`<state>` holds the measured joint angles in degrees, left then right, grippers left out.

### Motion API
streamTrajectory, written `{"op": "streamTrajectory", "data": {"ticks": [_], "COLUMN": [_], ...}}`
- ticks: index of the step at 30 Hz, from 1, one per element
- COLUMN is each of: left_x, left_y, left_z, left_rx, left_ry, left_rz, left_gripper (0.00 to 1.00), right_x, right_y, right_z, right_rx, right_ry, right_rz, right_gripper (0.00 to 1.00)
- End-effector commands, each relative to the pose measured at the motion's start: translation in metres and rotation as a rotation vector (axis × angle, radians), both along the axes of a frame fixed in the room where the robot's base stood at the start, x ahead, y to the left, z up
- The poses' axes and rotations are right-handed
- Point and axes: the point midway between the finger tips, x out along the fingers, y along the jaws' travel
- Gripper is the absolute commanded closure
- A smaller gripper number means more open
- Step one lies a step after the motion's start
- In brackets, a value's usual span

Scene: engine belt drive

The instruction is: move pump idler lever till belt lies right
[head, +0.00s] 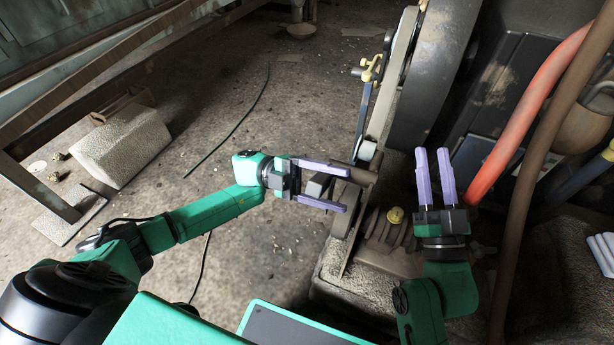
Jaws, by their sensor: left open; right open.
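A slim blue-grey lever (363,108) hangs beside the belt drive, with a brass-coloured fitting (371,70) at its top and a pale roller (366,151) near its lower end. It looks like the pump idler lever. The tan belt (384,104) runs down beside the large dark wheel (433,75); how it sits on the lower pulley is hidden. My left gripper (347,189) is open, below the roller, its fingers around or in front of a brown cylindrical part (361,176); contact cannot be told. My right gripper (432,151) is open and empty, pointing up the picture, right of the belt.
A red hose (528,112) and a brown pipe (540,150) run down the right side. A ribbed brown housing (390,245) with a yellow cap (395,215) stands between the grippers. A pale block (122,145) lies at left. Floor left of the drive is mostly clear.

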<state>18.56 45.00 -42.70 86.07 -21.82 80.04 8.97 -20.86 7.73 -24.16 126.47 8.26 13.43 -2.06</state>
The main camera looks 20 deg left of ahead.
Motion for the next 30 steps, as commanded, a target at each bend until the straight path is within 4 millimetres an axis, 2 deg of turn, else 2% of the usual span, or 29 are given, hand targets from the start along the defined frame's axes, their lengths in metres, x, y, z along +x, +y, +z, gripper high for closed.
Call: {"op": "streamTrajectory", "data": {"ticks": [5, 12, 14, 15, 17, 18, 21, 25, 30], "left_x": [0.004, 0.014, 0.017, 0.018, 0.020, 0.022, 0.024, 0.026, 0.026], "left_y": [0.016, 0.066, 0.081, 0.089, 0.101, 0.109, 0.120, 0.131, 0.137], "left_z": [-0.006, -0.021, -0.026, -0.029, -0.033, -0.035, -0.039, -0.042, -0.042], "left_rx": [0.004, 0.003, 0.003, 0.002, 0.002, 0.002, 0.001, 0.000, 0.000], "left_ry": [0.001, 0.000, 0.001, 0.000, 0.001, 0.000, 0.000, 0.000, 0.000], "left_rz": [0.003, 0.005, 0.006, 0.004, 0.005, 0.005, 0.003, 0.002, 0.002], "left_gripper": [0.31, 0.31, 0.31, 0.31, 0.31, 0.31, 0.31, 0.31, 0.31], "right_x": [0.000, -0.001, -0.002, -0.002, -0.001, -0.003, -0.008, -0.015, -0.019], "right_y": [0.000, 0.002, 0.002, 0.001, -0.004, -0.006, -0.010, -0.014, -0.016], "right_z": [0.000, -0.023, -0.021, -0.012, 0.031, 0.045, 0.073, 0.100, 0.113], "right_rx": [0.000, -0.012, -0.011, -0.006, 0.015, 0.022, 0.040, 0.056, 0.065], "right_ry": [0.007, 0.062, 0.053, 0.022, -0.097, -0.139, -0.226, -0.313, -0.355], "right_rz": [0.001, 0.006, 0.004, 0.001, -0.009, -0.015, -0.025, -0.035, -0.040], "right_gripper": [0.58, 0.58, 0.58, 0.58, 0.58, 0.58, 0.58, 0.58, 0.58]}}
